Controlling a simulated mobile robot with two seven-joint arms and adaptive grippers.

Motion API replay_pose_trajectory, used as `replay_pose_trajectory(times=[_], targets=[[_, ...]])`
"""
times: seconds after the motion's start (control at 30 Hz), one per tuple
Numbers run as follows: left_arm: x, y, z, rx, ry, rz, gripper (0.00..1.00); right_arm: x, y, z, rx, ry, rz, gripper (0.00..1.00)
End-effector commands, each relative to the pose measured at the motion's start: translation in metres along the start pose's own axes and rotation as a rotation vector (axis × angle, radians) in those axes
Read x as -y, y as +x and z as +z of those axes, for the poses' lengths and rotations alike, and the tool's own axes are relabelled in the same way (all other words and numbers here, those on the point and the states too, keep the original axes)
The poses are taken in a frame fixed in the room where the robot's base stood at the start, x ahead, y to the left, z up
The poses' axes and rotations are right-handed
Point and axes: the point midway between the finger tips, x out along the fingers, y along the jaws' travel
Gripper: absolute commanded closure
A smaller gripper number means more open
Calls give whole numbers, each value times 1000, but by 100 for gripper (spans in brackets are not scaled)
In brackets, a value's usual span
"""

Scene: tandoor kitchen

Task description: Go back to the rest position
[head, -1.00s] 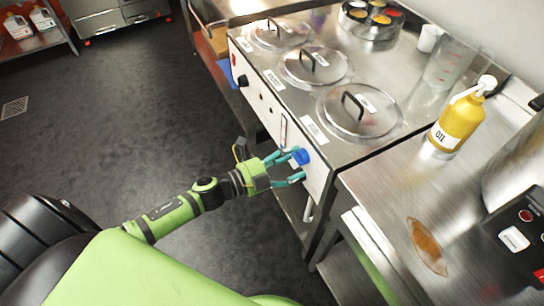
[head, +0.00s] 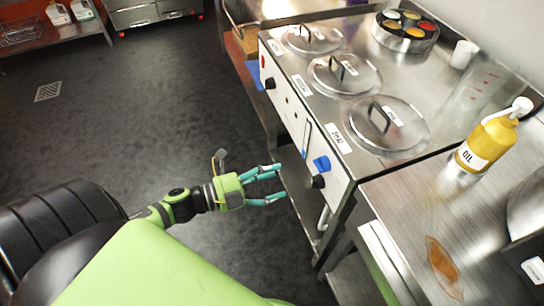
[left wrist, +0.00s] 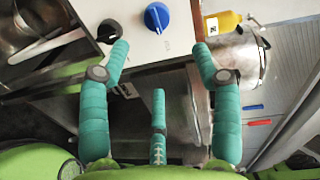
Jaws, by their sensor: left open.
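My left gripper (head: 274,186) is open and empty, held in front of the white control panel of the steel bain-marie counter. Its teal fingers also show spread apart in the left wrist view (left wrist: 158,75). A blue knob (head: 321,163) sits on the panel, apart from the fingers; the left wrist view shows it too (left wrist: 156,17). A black knob (head: 318,181) is just below it, and it also shows in the left wrist view (left wrist: 108,31). My right gripper is in neither view.
Several steel lids (head: 391,126) with black handles cover the counter. A yellow oil bottle (head: 485,143) stands on the steel table (head: 395,205) at right. A round spice tin (head: 405,33) is at the back. The dark floor (head: 130,120) to the left is clear.

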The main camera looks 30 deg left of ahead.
Motion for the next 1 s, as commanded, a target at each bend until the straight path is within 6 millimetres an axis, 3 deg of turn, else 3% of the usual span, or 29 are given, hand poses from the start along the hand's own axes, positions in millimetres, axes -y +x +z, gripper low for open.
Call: replay_pose_trajectory(times=[0.27, 0.37, 0.43, 0.57, 0.6, 0.73, 0.87, 1.0], targets=[[-2, 0, 1, 5, -4, 2, 36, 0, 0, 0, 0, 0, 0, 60], [-16, -2, 14, 55, -51, 19, 36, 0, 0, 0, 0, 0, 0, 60], [-40, -7, 32, 135, -129, 45, 36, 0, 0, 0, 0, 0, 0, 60], [-116, -28, 71, 362, -358, 125, 36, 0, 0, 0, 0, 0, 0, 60], [-144, -38, 80, 440, -440, 152, 36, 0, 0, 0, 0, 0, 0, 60], [-236, -75, 87, 685, -702, 247, 36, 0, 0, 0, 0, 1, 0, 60], [-324, -116, 62, 915, -948, 354, 36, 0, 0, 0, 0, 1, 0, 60], [-401, -160, 7, 1142, -1180, 480, 36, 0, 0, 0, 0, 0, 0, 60]])
